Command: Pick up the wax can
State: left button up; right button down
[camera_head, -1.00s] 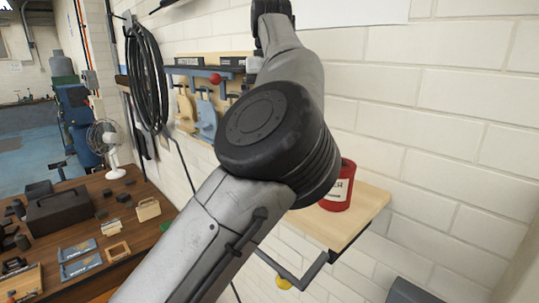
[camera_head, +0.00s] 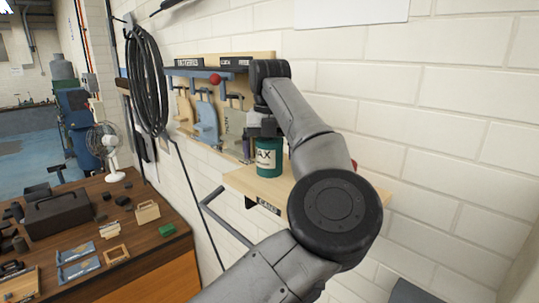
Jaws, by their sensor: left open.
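The wax can (camera_head: 266,163) is a green can with a pale label reading "AX" in part. It stands upright on the wooden wall shelf (camera_head: 240,183). My left gripper (camera_head: 264,134) is open at the top of the can, with its dark jaws close above or around the rim; I cannot tell which. My left arm crosses the middle of the view and hides much of the shelf. My right gripper is not in view.
Behind my arm, a sliver of a red can (camera_head: 354,165) shows on the shelf. A tool board (camera_head: 225,62) with clamps hangs on the wall beside it. A wooden workbench (camera_head: 150,240) with a fan (camera_head: 107,145) and a dark toolbox (camera_head: 57,212) stands at left.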

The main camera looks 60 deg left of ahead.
pick_arm(q)
jog(key=shift+f, duration=0.6)
jog(key=c, duration=1.2)
